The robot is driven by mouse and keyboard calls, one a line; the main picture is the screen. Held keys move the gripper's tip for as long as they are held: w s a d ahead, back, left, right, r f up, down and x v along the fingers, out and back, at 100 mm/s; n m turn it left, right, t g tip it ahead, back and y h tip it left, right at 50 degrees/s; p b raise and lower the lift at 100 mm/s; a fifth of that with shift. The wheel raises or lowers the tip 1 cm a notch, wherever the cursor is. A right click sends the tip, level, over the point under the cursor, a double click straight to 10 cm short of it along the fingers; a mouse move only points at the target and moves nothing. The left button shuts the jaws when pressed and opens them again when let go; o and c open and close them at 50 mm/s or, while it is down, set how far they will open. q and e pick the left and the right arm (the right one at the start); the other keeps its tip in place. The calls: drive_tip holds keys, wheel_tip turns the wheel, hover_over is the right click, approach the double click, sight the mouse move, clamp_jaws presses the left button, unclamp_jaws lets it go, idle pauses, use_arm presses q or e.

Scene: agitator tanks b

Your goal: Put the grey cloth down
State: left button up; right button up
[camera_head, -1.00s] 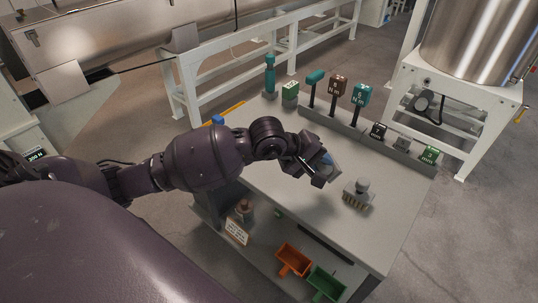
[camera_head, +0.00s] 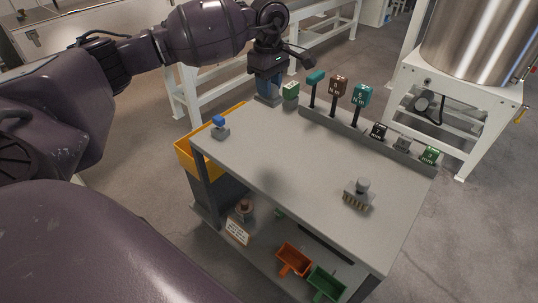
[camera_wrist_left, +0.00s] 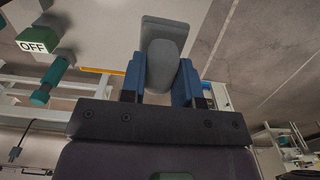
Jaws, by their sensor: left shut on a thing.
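My left gripper (camera_head: 268,92) is at the far left corner of the grey table (camera_head: 270,150), pointing down. In the left wrist view its blue fingers (camera_wrist_left: 160,88) are shut on the grey cloth (camera_wrist_left: 163,60), a rounded grey piece with a flatter part at its far end. In the head view the cloth is mostly hidden by the gripper. I cannot tell whether it touches the table. My right gripper is not in view.
A rail with several labelled blocks (camera_head: 360,95) lines the back. A blue-topped piece (camera_head: 219,127) and a grey knobbed piece (camera_head: 360,190) stand on the table. Its middle is clear.

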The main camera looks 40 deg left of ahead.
use_arm(q)
wheel_tip(320, 180, down, 16)
drive_tip(key=shift+r+b, duration=0.2)
drive_tip(key=shift+b, duration=0.35)
drive_tip(key=shift+f, duration=2.15)
drive_tip(key=o, duration=0.9)
drive_tip(key=shift+r, duration=0.1)
drive_tip(key=shift+c, duration=0.2)
